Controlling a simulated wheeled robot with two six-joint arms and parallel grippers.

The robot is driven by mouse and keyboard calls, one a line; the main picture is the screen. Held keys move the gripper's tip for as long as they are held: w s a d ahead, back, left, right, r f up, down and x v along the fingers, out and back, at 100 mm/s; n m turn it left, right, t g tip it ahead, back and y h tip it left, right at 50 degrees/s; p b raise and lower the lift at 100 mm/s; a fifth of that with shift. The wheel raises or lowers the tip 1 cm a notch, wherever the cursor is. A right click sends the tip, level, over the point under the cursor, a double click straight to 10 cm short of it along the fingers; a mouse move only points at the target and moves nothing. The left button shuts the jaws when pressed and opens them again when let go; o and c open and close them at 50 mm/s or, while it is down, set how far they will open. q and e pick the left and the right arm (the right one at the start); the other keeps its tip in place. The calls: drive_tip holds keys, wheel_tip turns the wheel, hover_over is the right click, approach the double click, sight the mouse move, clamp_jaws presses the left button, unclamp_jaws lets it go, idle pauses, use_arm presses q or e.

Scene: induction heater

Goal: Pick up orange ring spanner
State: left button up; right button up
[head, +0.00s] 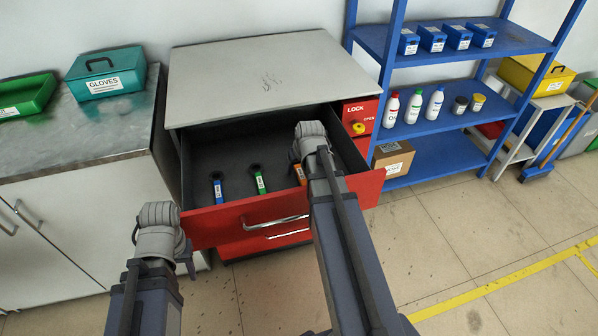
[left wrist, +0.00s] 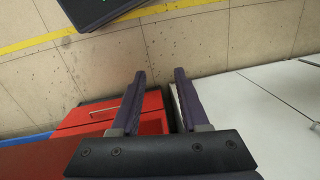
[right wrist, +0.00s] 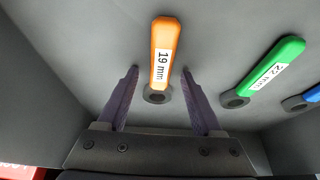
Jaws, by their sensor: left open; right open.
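The orange ring spanner (right wrist: 164,50) lies on the drawer floor, with a white label reading 19 mm and a dark ring end. In the right wrist view its ring end sits between the open fingers of my right gripper (right wrist: 158,88), which appears not to touch it. In the head view the orange spanner (head: 300,173) is partly hidden by my right arm. My right gripper (head: 298,160) is over the drawer. My left gripper (left wrist: 160,90) is open and empty, outside the drawer at its left front corner in the head view.
A green spanner (head: 259,182) labelled 22 mm and a blue spanner (head: 218,190) lie left of the orange one in the open red drawer (head: 225,222). Drawer walls surround them. A grey cabinet (head: 90,185) stands left, a blue shelf (head: 450,125) right. The floor in front is clear.

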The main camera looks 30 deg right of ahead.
drive_tip(key=shift+f, duration=0.15)
drive_tip(key=shift+c, duration=0.2)
clamp_jaws()
idle(0.4)
